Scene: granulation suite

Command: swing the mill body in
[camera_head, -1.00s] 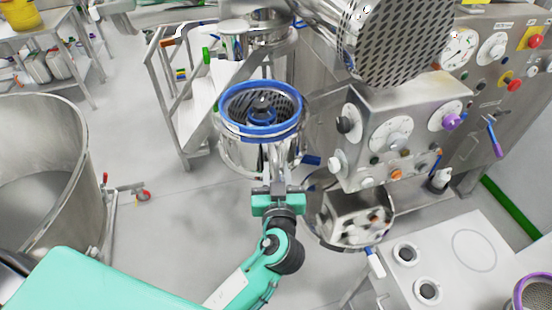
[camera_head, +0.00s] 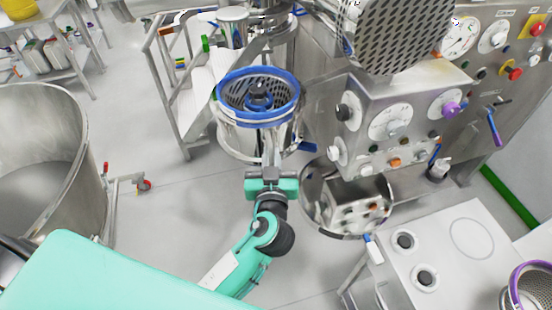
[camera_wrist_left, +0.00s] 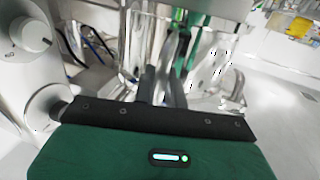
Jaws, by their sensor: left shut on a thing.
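The mill body (camera_head: 246,138) is a shiny steel cylinder with a blue ring around its open top and a perforated screen inside. It stands upright, left of the steel control box. My left gripper (camera_head: 271,150) is at its front right side, shut on it. The exact spot of the grip is hard to make out. In the left wrist view the dark jaw base and fingers (camera_wrist_left: 160,85) reach toward blurred shiny steel that I take to be the mill body. My right gripper is not in view.
The control box (camera_head: 390,120) with dials stands close on the right, below a perforated steel drum (camera_head: 395,35). A round steel bowl or ring (camera_head: 345,232) hangs below the box. A large steel vessel (camera_head: 40,150) is at left. Floor between vessel and mill is clear.

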